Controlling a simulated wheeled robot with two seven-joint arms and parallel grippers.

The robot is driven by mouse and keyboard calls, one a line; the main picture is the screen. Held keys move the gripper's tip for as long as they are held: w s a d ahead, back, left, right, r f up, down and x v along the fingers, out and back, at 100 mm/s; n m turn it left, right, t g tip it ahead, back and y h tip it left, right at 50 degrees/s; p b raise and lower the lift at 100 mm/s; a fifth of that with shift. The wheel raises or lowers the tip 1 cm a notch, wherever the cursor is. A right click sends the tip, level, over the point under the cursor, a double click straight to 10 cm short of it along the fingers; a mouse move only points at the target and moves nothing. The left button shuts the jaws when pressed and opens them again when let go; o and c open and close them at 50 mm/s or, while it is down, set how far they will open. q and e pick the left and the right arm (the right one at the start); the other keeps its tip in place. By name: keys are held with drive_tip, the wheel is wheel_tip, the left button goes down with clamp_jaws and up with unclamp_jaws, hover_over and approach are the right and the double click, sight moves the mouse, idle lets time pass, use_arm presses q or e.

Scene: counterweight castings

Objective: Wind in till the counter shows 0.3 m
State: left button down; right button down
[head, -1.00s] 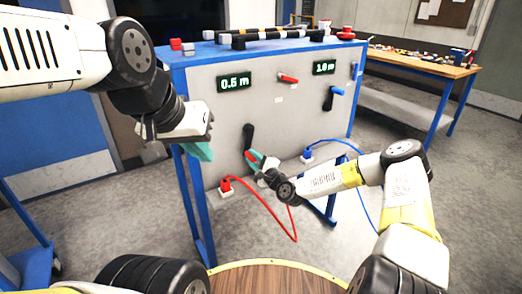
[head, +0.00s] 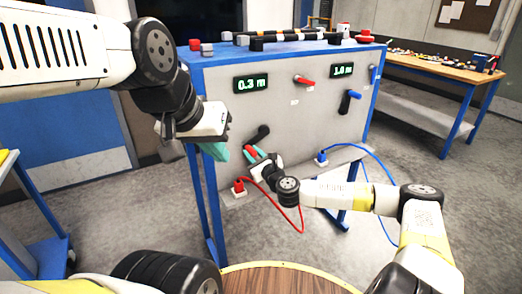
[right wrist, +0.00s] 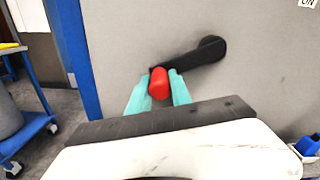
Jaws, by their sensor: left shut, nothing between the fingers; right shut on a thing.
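The left counter (head: 251,85) on the grey panel reads 0.3 m. Below it is a black crank (head: 261,134) with a red knob (right wrist: 159,84). In the right wrist view the crank arm (right wrist: 200,57) slopes from its hub at upper right down to the knob at lower left. My right gripper (right wrist: 158,90) is shut on the red knob, one teal finger on each side; in the head view it is at the panel's lower left (head: 250,154). My left gripper (head: 222,153) is shut and empty, in front of the panel's left edge.
A red lever (head: 304,80) sits between the counters. Red (head: 290,219) and blue (head: 372,177) cables hang from plugs below. A wooden workbench (head: 440,70) stands at the right.

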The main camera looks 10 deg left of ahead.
drive_tip(key=shift+s+a+r, duration=0.15)
drive_tip(key=shift+a+r, duration=0.05)
drive_tip(key=shift+r, duration=0.45)
drive_tip(key=c, duration=1.2)
unclamp_jaws()
drive_tip(key=shift+o, duration=0.2)
drive_tip(key=shift+s+d, duration=0.15)
drive_tip(key=shift+s, duration=0.05)
drive_tip(key=v, duration=0.7)
drive_tip(key=shift+s, duration=0.15)
